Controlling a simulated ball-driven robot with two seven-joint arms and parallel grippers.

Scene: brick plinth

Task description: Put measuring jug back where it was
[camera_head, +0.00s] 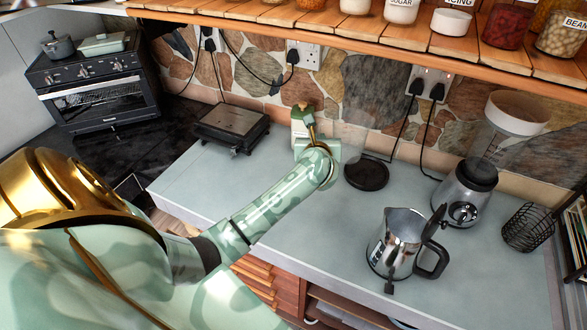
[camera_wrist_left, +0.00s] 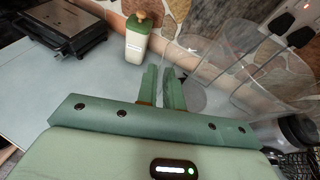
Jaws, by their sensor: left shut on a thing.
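The measuring jug (camera_head: 356,128) is clear and hard to make out against the stone wall. It shows faintly just right of my left gripper (camera_head: 316,139), near the back of the worktop. In the left wrist view the clear jug (camera_wrist_left: 203,84) is at the right of the fingers. My left gripper (camera_wrist_left: 162,82) is shut on the jug, with its fingers close together at the jug's left side. The exact grip spot and the jug's bottom are hard to see. My right gripper is in neither view.
A green-and-white bottle (camera_wrist_left: 136,44) stands just behind the gripper. A flat grill (camera_head: 232,127) is at the left, a black round base (camera_head: 366,174) below the jug. A metal kettle (camera_head: 394,246), blender (camera_head: 465,193) and wire basket (camera_head: 527,228) are at the right. The worktop's front middle (camera_head: 300,220) is clear.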

